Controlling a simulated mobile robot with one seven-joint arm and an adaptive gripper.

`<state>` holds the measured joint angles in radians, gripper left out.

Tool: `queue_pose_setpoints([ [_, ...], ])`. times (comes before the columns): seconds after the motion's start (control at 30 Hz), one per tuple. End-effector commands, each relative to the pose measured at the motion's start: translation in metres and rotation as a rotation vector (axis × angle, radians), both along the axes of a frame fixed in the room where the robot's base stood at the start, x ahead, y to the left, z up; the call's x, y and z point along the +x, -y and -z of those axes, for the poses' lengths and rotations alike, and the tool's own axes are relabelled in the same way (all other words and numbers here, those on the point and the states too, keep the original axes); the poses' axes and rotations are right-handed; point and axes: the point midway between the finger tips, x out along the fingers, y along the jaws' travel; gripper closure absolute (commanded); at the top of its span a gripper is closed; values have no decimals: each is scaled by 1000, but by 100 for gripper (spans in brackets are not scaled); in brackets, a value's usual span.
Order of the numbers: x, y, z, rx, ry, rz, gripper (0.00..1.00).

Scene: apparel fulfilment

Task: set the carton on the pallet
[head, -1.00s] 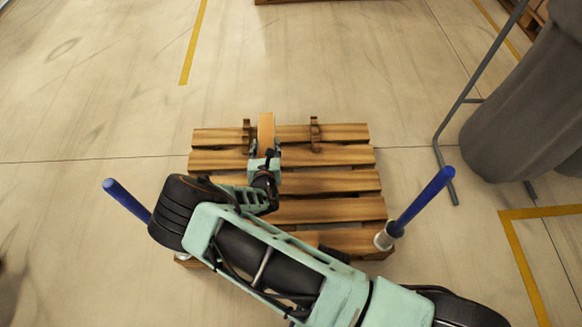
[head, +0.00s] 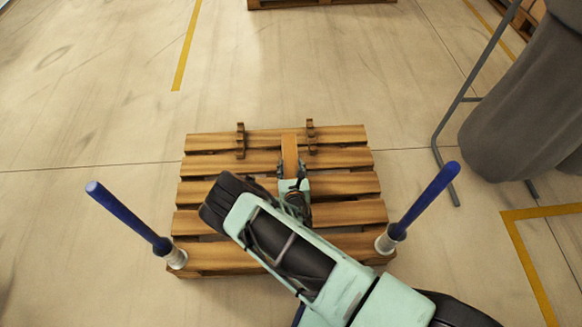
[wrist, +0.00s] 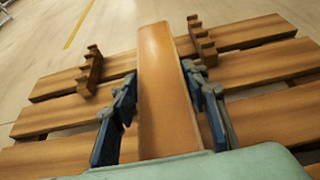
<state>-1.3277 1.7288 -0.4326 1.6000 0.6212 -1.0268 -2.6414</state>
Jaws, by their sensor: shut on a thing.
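The carton is a narrow orange-brown box (head: 289,152). In the wrist view the carton (wrist: 166,90) stands between the two fingers of my gripper (wrist: 168,108), which is shut on it. In the head view my gripper (head: 293,170) is over the far half of the wooden pallet (head: 222,189), with the carton pointing away from me. The pallet's slats (wrist: 70,118) also show below the carton in the wrist view. I cannot tell whether the carton touches the slats.
Two notched wooden brackets stand on the pallet's far slats, one left (head: 240,140) and one right (head: 311,136). Blue posts rise at the near left (head: 130,219) and near right (head: 424,200) corners. A grey bin (head: 525,105) and metal frame stand at the right.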

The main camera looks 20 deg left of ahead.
Motion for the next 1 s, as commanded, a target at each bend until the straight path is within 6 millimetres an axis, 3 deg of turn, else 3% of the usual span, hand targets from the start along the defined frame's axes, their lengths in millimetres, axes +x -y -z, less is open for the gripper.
queue_pose_setpoints([
  [0.33, 1, -1, 1, 2, 3, -1, 100],
  [0.37, 0, -1, 3, 1, 2, -1, 58],
  [0.5, 0, -1, 2, 1, 2, 0, 42],
  [1.0, 3, 1, -3, 1, 1, 2, 41],
])
